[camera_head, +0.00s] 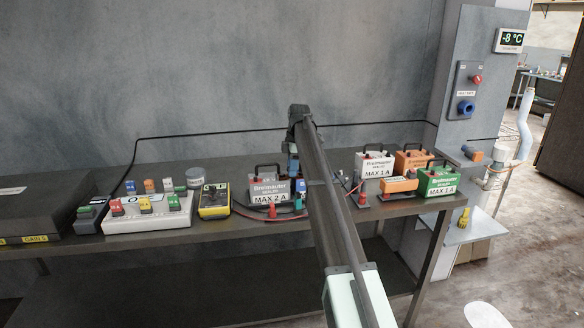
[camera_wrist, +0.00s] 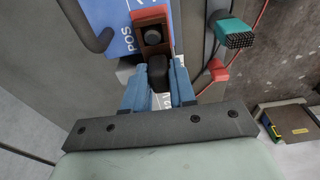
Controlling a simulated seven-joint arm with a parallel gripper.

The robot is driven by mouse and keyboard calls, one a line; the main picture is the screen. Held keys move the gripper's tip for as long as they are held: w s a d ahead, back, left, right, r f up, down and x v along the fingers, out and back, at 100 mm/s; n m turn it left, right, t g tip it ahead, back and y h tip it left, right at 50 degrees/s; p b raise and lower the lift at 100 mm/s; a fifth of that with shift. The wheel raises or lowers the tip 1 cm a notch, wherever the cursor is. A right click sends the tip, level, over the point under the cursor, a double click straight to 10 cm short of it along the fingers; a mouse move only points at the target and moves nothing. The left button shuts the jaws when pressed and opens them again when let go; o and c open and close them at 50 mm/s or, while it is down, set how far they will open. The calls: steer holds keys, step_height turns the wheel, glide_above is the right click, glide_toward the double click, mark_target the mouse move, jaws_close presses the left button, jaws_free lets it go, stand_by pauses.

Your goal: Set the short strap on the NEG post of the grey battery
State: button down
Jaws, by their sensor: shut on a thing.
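My gripper (camera_wrist: 157,82) is shut on the black grip of a red-brown piece (camera_wrist: 152,22) with a dark round spot in its face. In the head view my gripper (camera_head: 296,174) points down beside a grey battery (camera_head: 268,186) marked MAX 2 A, partly hidden by my arm. A second grey battery (camera_head: 373,165), marked MAX 1 A, stands right of my arm. I cannot make out a NEG mark.
An orange battery (camera_head: 413,158), a green battery (camera_head: 441,181) and a smaller orange block (camera_head: 397,187) stand at the right. A yellow meter (camera_head: 214,200) and a white switch box (camera_head: 145,217) are left. A teal clip (camera_wrist: 235,32) and cables lie close to my gripper.

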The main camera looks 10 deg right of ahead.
steer(key=c, duration=0.8)
jaws_free()
steer(key=shift+c, duration=0.2)
step_height(320, 180, up, 14)
steer(key=d, duration=0.1)
steer(key=shift+d+f, duration=0.15)
steer(key=shift+d, duration=0.2)
